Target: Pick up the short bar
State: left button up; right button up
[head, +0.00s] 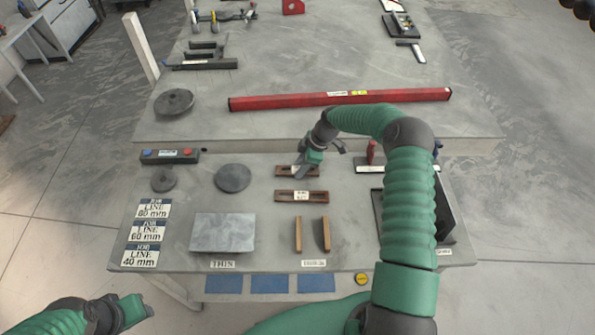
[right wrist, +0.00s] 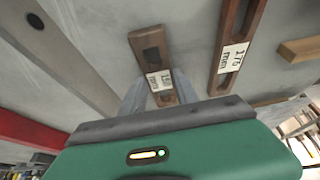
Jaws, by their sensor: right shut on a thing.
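The short bar is a small brown slotted bar (head: 313,171) with a white label, near the back of the front table. It also shows in the right wrist view (right wrist: 150,45). My right gripper (head: 300,174) is over its middle. In the right wrist view its fingers (right wrist: 155,88) sit on both sides of the bar at the label, shut on it. I cannot tell whether the bar is clear of the table. My left gripper (head: 137,309) is at the lower left, away from the table top; its jaw opening is unclear.
A longer brown bar (head: 288,196), marked 175 mm in the right wrist view (right wrist: 231,60), lies just in front. Two wooden blocks (head: 298,234), a grey plate (head: 223,233) and dark discs (head: 233,177) are nearby. A red beam (head: 340,98) lies behind, on the rear table.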

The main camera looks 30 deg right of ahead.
grip_shut()
jog(key=shift+r, duration=0.15)
